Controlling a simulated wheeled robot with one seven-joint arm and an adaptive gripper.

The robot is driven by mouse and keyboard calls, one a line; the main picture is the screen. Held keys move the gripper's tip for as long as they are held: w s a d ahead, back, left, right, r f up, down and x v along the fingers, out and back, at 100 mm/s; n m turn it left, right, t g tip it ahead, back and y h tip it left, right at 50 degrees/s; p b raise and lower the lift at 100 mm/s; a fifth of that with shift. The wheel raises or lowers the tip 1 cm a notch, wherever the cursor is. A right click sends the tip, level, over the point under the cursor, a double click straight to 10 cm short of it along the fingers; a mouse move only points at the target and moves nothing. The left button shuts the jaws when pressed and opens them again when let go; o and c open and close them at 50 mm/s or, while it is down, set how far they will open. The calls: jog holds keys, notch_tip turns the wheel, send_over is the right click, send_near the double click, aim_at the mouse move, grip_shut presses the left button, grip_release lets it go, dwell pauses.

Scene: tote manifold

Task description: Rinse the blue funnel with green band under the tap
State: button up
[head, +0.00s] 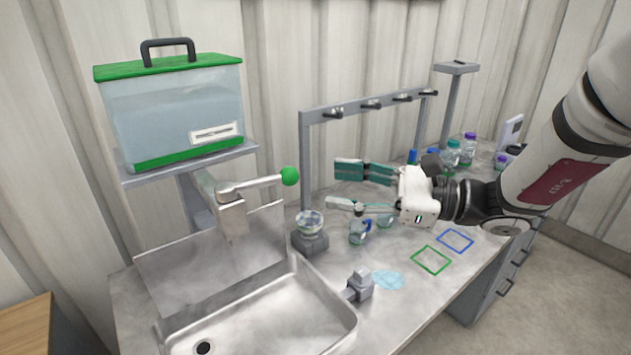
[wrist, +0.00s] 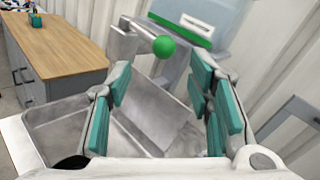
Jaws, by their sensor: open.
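My gripper (head: 345,187) is open and empty above the counter, its teal finger pads pointing left toward the tap. The grey tap (head: 232,212) stands behind the steel sink (head: 335,318), and its lever ends in a green ball (head: 289,176). In the wrist view the green ball (wrist: 164,46) shows beyond and between the open fingers (wrist: 163,92), apart from them. I cannot make out a blue funnel with a green band for certain. Small clear vessels (head: 358,232) stand on the counter below my gripper, partly hidden by it.
A clear tank (head: 165,112) with a green lid sits on a shelf behind the tap. A rack with hooks (head: 372,103) rises behind my gripper. A glass bowl (head: 310,222) sits on a grey block. Green (head: 431,260) and blue (head: 455,240) outlines mark bare counter.

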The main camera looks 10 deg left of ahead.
jog(key=shift+d, duration=1.45)
